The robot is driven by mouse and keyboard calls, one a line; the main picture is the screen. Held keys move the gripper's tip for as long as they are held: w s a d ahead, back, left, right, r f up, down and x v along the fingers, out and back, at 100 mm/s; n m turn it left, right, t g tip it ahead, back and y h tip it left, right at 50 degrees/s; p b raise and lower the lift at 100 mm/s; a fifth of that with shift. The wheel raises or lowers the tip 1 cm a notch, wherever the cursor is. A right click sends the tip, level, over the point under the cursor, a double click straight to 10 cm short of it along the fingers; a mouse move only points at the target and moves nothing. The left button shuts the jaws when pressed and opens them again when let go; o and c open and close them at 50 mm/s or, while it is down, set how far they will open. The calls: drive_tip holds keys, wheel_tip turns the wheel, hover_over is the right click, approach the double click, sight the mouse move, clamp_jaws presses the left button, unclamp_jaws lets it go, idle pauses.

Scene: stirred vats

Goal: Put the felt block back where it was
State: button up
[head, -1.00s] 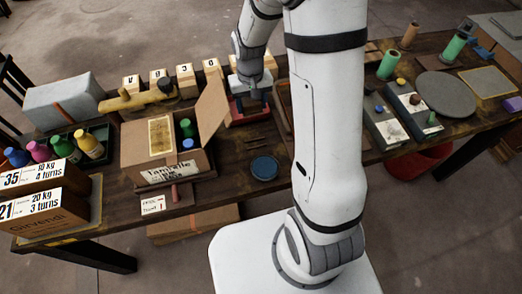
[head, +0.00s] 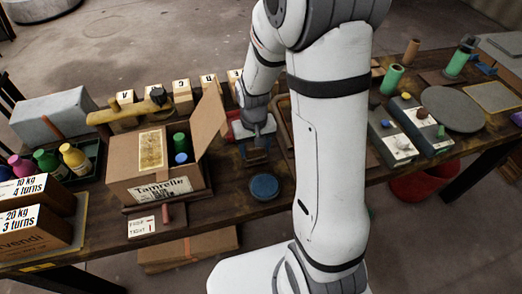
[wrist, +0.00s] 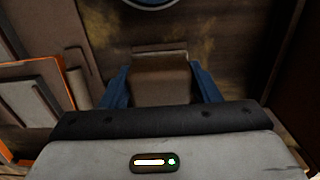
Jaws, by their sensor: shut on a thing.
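My gripper (wrist: 160,90) shows in the wrist view with its blue fingers shut on a brown-grey block, which I take to be the felt block (wrist: 160,75). A dark wooden surface lies below and beyond it; I cannot tell whether the block touches it. In the head view my gripper (head: 258,146) is over the middle of the table, behind the round blue disc (head: 265,186) and right of the open cardboard box (head: 150,185). My arm hides part of the area there, and the block is too small to make out.
An orange-edged tray (wrist: 35,66) with grey pieces lies left of the gripper in the wrist view. Colored bottles (head: 75,158) stand at the left, and lettered blocks (head: 182,95) stand along the back. Grey boxes with knobs (head: 392,142) and a round grey plate (head: 449,108) lie right of my arm.

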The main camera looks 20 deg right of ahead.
sight(255, 153)
drive_tip(key=shift+f, duration=1.1)
drive_tip(key=shift+f, duration=0.1)
drive_tip(key=shift+f+b, duration=0.4)
drive_tip(key=shift+b, duration=0.1)
drive_tip(key=o, duration=0.9)
drive_tip(key=shift+r, duration=0.1)
